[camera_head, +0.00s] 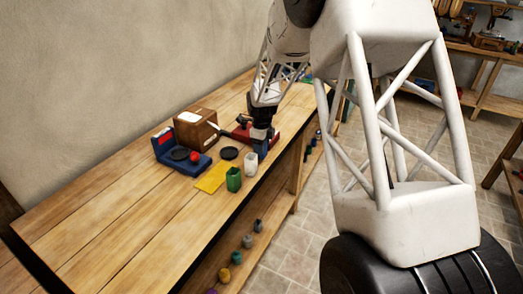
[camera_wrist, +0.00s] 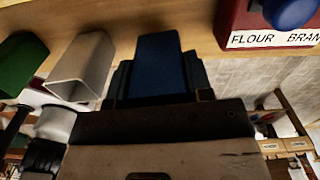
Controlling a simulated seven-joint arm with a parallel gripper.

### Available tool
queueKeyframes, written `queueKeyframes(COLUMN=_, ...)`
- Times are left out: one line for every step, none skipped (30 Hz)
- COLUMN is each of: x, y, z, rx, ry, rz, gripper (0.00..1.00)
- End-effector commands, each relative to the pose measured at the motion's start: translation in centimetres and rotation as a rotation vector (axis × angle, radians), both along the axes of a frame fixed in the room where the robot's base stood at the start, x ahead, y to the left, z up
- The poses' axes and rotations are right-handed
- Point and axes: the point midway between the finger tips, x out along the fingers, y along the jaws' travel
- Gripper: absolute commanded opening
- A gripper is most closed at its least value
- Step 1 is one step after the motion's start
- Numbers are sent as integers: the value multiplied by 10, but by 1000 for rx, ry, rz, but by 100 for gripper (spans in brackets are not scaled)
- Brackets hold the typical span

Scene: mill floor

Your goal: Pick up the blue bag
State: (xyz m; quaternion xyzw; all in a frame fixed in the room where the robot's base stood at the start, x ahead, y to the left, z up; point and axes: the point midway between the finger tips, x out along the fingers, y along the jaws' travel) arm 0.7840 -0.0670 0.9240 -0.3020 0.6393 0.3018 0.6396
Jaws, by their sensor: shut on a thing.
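The blue bag (camera_wrist: 158,62) is between the fingers of my gripper (camera_wrist: 161,82) in the wrist view. My gripper is shut on it. In the head view my gripper (camera_head: 263,124) is low at the right edge of the bench, and the bag is small and dark there. I cannot tell whether the bag touches the bench top. A white bag (camera_head: 251,163) stands beside it and also shows in the wrist view (camera_wrist: 82,68). A green bag (camera_head: 234,180) stands beyond the white one.
A red box (camera_wrist: 268,22) labelled "FLOUR BRAN" with a blue knob (camera_wrist: 290,10) is close to my gripper. A blue scale (camera_head: 185,166), a brown wooden box (camera_head: 196,128) and a yellow sheet (camera_head: 213,177) lie farther left. The near left bench top is clear.

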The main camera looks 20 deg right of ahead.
Motion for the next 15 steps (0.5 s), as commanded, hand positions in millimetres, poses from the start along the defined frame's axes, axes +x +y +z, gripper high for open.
queueKeyframes(x=0, y=0, z=8, rx=0, ry=-2, rz=0, gripper=21)
queueKeyframes(x=0, y=0, z=12, rx=0, ry=-2, rz=0, gripper=21)
queueKeyframes(x=1, y=0, z=18, rx=0, ry=-2, rz=0, gripper=21)
queueKeyframes(x=1, y=0, z=22, rx=0, ry=-3, rz=0, gripper=21)
queueKeyframes(x=1, y=0, z=27, rx=0, ry=-2, rz=0, gripper=21)
queueKeyframes(x=0, y=0, z=34, rx=0, ry=-2, rz=0, gripper=21)
queueKeyframes(x=1, y=0, z=38, rx=0, ry=-3, rz=0, gripper=21)
queueKeyframes(x=1, y=0, z=43, rx=0, ry=-4, rz=0, gripper=21)
queueKeyframes(x=1, y=0, z=49, rx=0, ry=-3, rz=0, gripper=21)
queueKeyframes(x=0, y=0, z=53, rx=0, ry=-2, rz=0, gripper=21)
queueKeyframes(x=0, y=0, z=56, rx=0, ry=-1, rz=0, gripper=21)
queueKeyframes(x=0, y=0, z=61, rx=0, ry=-1, rz=0, gripper=21)
queueKeyframes(x=1, y=0, z=64, rx=0, ry=-1, rz=0, gripper=21)
queueKeyframes(x=0, y=0, z=67, rx=0, ry=-1, rz=0, gripper=21)
queueKeyframes(x=0, y=0, z=70, rx=0, ry=0, rz=0, gripper=21)
